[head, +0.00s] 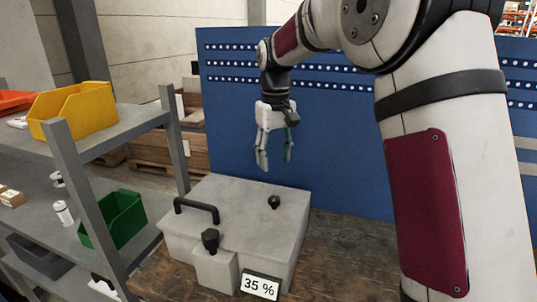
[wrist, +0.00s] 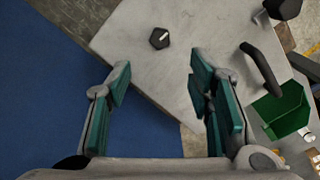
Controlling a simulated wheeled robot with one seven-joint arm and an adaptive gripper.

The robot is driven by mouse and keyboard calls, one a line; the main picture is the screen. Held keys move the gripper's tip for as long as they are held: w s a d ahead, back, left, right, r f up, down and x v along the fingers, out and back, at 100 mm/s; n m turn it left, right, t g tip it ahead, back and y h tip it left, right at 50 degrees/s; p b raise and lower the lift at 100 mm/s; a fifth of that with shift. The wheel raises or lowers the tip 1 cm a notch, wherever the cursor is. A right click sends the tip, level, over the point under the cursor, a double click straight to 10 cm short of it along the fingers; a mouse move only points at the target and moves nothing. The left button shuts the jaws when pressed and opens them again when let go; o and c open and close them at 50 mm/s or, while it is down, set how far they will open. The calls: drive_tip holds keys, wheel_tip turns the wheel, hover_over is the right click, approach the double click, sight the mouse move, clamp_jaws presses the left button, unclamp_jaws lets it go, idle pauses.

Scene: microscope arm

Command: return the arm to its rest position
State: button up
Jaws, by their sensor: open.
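My gripper (head: 275,162) hangs from my arm with its fingers pointing down, above and behind the grey box in the head view. The fingers are apart with nothing between them; the wrist view shows both fingers and their teal pads (wrist: 160,100) well spread. Below it is the grey box (head: 240,200) with a black handle (head: 197,207), a small black knob (head: 274,202) on top and a larger black knob (head: 210,238) on the front block. In the wrist view the small knob (wrist: 160,38) and the handle (wrist: 262,66) lie beyond the fingers, untouched.
The box stands on a dark wooden bench (head: 340,245) with a "35 %" card (head: 260,287) at its front. A blue perforated panel (head: 330,140) rises behind. A grey shelf (head: 75,165) on the left holds a yellow bin (head: 72,110) and a green bin (head: 113,219).

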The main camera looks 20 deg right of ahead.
drive_tip(key=s+r+m+t, duration=0.1)
drive_tip(key=s+r, duration=0.3)
drive_tip(key=s, duration=0.5)
drive_tip(key=s+r+t, duration=0.1)
drive_tip(key=s+r, duration=0.2)
drive_tip(key=s, duration=0.5)
drive_tip(key=s+d+f+m+t, duration=0.1)
drive_tip(key=s+f, duration=0.3)
drive_tip(key=s, duration=1.2)
drive_tip(key=shift+s+f+t, duration=0.25)
drive_tip(key=shift+f+t, duration=0.1)
drive_tip(key=shift+t, duration=0.55)
